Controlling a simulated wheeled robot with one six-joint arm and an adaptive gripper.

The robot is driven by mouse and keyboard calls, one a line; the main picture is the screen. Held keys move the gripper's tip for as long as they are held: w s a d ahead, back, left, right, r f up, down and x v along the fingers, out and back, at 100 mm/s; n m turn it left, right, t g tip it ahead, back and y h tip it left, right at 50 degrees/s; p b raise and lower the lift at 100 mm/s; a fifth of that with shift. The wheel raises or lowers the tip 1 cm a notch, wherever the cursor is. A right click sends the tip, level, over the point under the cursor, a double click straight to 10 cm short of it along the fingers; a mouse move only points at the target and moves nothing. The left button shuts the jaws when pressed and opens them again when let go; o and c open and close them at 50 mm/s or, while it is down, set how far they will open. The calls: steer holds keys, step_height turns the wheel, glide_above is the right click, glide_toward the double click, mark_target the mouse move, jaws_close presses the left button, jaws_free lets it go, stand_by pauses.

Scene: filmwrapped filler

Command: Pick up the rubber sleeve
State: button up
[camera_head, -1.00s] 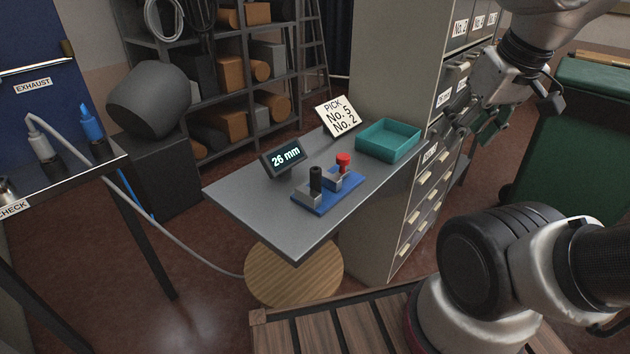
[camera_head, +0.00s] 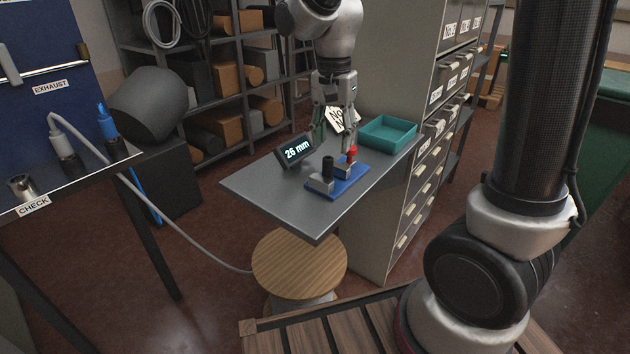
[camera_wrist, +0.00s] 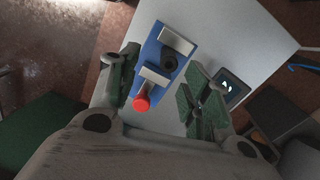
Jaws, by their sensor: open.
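A short black cylinder (camera_head: 328,168), which looks like the rubber sleeve, stands upright on a blue gauge base (camera_head: 350,184) on the grey table. In the wrist view the black sleeve (camera_wrist: 169,63) shows a dark round top between two light grey blocks of the gauge. A red knob (camera_head: 352,154) stands beside it; it also shows in the wrist view (camera_wrist: 141,103). My gripper (camera_head: 335,128) hangs pointing down above the table, behind the gauge. In the wrist view my gripper (camera_wrist: 162,88) is open and empty, its fingers on either side of the gauge's knob end, with the sleeve farther ahead.
A display reading 26 mm (camera_head: 296,149) stands left of the gauge. A teal tray (camera_head: 388,133) is at the table's back right. A tall drawer cabinet (camera_head: 420,150) borders the table's right side. The table's front left is clear.

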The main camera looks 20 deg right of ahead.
mark_target(329, 158)
steer(key=m, duration=0.1)
steer(key=w+r+m, duration=0.1)
steer(key=shift+a+m, duration=0.4)
steer(key=shift+a+r+m, duration=0.15)
steer(key=shift+m, duration=0.65)
steer(key=shift+f+m, duration=0.2)
steer(key=shift+m, duration=0.6)
step_height(329, 158, down, 8)
steer(key=shift+s+r, duration=0.15)
steer(key=shift+r, duration=0.05)
steer(key=shift+c, duration=0.2)
steer(key=shift+d, duration=0.2)
jaws_close()
